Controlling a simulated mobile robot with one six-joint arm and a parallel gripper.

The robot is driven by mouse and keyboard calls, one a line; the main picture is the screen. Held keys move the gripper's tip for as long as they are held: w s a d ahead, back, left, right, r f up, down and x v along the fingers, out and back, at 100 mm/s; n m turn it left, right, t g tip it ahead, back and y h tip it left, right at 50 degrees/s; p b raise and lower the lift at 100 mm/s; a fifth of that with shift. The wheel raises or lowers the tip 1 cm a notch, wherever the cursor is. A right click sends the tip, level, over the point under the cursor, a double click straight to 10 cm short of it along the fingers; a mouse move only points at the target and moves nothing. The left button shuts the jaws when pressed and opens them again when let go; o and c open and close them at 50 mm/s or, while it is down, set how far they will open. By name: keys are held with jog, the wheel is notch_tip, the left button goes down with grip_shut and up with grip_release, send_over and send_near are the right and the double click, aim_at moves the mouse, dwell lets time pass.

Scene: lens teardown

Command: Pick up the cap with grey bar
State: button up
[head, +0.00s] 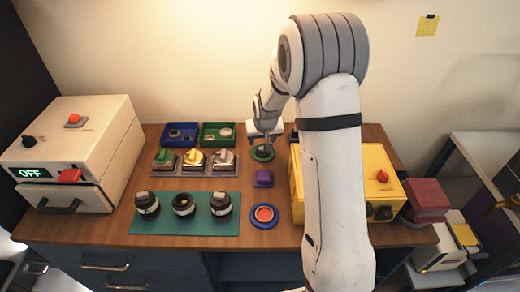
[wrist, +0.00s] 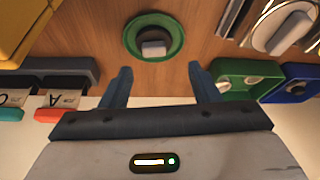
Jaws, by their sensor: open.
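A dark round cap with a grey bar (wrist: 153,47) sits on a green round dish (wrist: 133,31). In the head view the green dish (head: 257,157) lies behind the purple block, and the cap on it is mostly hidden by my gripper. My gripper (wrist: 160,73) is open and empty, its two fingers pointing toward the dish with the cap roughly centred ahead of them, apart from it. Another round piece with a grey bar (wrist: 287,28) sits in the metal tray at the upper right of the wrist view.
A yellow box (head: 375,162) stands right of the dish. The metal tray (head: 180,170) with knob-like pieces is left; blue (head: 167,134) and green bins (head: 232,139) are behind. A purple block (head: 264,178) and blue dish (head: 255,222) lie in front. Lenses stand on a teal mat (head: 200,229).

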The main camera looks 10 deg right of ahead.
jog(key=x, duration=0.1)
jog(key=p+x, duration=0.1)
jog(key=x, duration=0.3)
jog(key=shift+d+p, duration=0.3)
jog(key=shift+d, duration=0.05)
jog(key=shift+w+f, duration=0.15)
jog(key=shift+f, duration=0.3)
jog(key=shift+c, duration=0.4)
